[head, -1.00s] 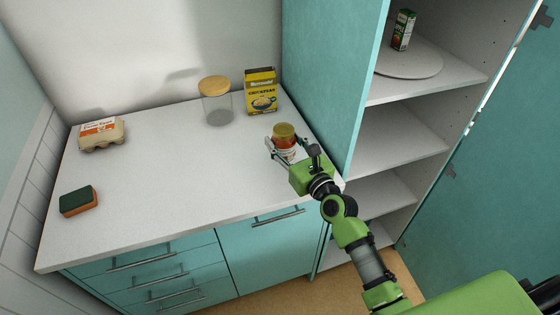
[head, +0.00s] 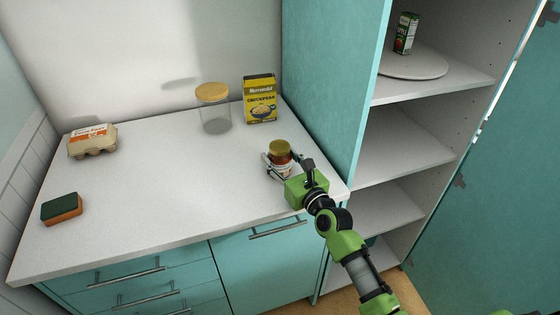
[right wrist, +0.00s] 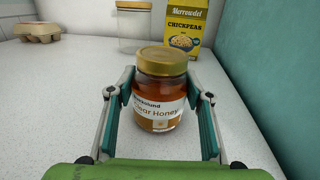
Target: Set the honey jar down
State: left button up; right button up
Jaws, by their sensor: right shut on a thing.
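The honey jar (head: 280,162) has a gold lid, amber contents and a white label. It is upright at the right end of the white counter (head: 170,190), close to the tall cabinet's side. My right gripper (head: 279,167) is around it; in the right wrist view the jar (right wrist: 160,88) stands between the two fingers of the gripper (right wrist: 161,112), which is shut on it. The jar's base looks on or very near the counter; I cannot tell if it touches. My left gripper is not in view.
A chickpeas box (head: 260,100) and a glass jar with a wooden lid (head: 214,108) stand behind. An egg carton (head: 92,141) and a sponge (head: 62,208) are at the left. The cabinet side panel (head: 335,80) rises close at the right. The counter's middle is clear.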

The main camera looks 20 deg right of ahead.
jog(key=shift+r, duration=0.15)
jog(key=o, duration=1.2)
jog(key=shift+f, duration=0.3)
jog(key=shift+c, duration=0.2)
jog(key=o, duration=0.4)
jog(key=shift+r, duration=0.1)
jog(key=shift+s, duration=0.2)
jog(key=s, duration=0.3)
jog(key=s+d, duration=0.1)
jog(key=s, duration=0.3)
jog(key=s+d+b, duration=0.1)
jog(key=s, duration=0.3)
jog(key=shift+s+d+r, duration=0.1)
jog(key=shift+s+r, duration=0.05)
jog(key=shift+s, duration=0.1)
